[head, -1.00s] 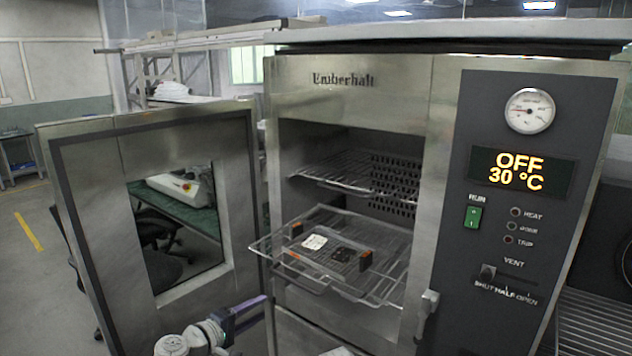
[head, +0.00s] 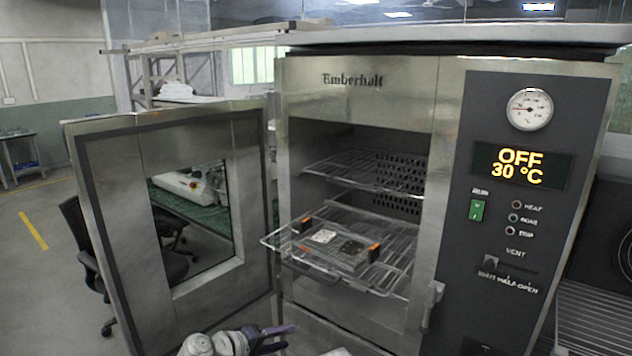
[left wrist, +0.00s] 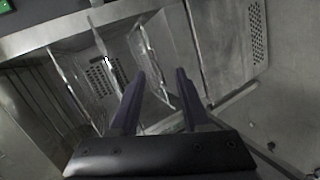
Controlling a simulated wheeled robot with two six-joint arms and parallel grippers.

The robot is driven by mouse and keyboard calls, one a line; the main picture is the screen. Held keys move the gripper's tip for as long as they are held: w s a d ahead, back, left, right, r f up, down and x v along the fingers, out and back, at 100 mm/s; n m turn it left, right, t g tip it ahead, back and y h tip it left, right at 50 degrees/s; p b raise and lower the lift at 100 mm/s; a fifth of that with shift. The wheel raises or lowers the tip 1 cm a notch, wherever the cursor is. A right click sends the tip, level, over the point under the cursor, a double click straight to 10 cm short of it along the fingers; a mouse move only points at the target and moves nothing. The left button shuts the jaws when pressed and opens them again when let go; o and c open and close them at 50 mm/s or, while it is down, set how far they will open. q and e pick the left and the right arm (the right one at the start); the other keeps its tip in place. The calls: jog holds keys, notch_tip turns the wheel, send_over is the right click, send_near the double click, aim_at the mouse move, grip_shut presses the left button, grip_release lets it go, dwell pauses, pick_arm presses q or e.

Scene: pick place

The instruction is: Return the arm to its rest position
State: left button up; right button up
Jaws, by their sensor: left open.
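My left arm comes in at the bottom of the head view, and its left gripper (head: 284,338) is low in front of the oven, below the pulled-out rack. In the left wrist view the two dark fingers of the left gripper (left wrist: 158,98) stand apart with nothing between them, pointing toward the oven opening. The oven (head: 360,95) has its door (head: 110,215) wide open to the left. My right gripper is not in view.
The lower wire rack (head: 398,262) sticks out of the oven and carries a flat fixture (head: 338,248) with dark and orange end blocks. An upper rack (head: 345,172) is empty. The control panel reads OFF, 30 °C. A chair (head: 85,260) stands behind the door.

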pick_arm(q)
jog(key=s+d+f+m+g+y, duration=0.3)
jog(key=s+d+f+m+g, duration=0.3)
jog(key=s+f, duration=0.2)
jog(key=s+a+f+m+g+y, duration=0.3)
jog(key=s+a+f+m+y, duration=0.1)
jog(key=s+y, duration=0.4)
